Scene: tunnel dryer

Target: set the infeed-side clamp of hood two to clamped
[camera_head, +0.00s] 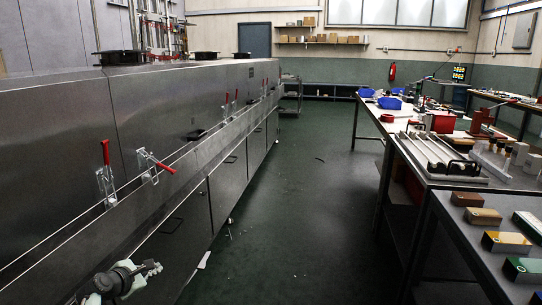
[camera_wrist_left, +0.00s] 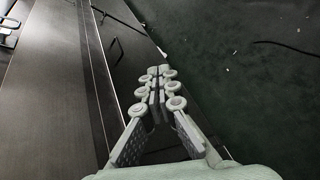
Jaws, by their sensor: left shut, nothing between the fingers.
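A toggle clamp with an upright red handle (camera_head: 105,152) sits on the steel dryer side at left in the head view. Just right of it, past the hood seam, a second clamp has its red handle (camera_head: 158,161) tilted, sloping down to the right. More red-handled clamps (camera_head: 226,100) show farther along. I cannot read which hood is number two. My left gripper (camera_head: 153,267) is low in front of the dryer, below and apart from the near clamps. In the left wrist view its fingers (camera_wrist_left: 158,72) are shut and empty. Clamp metal (camera_wrist_left: 8,30) shows partly at that view's upper left corner. My right gripper is not in view.
The dryer's lower panels (camera_head: 225,180) run away at left. A green floor aisle (camera_head: 290,210) lies clear except for small scraps. Workbenches (camera_head: 430,170) with trays, tools and coloured blocks (camera_head: 506,241) line the right side.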

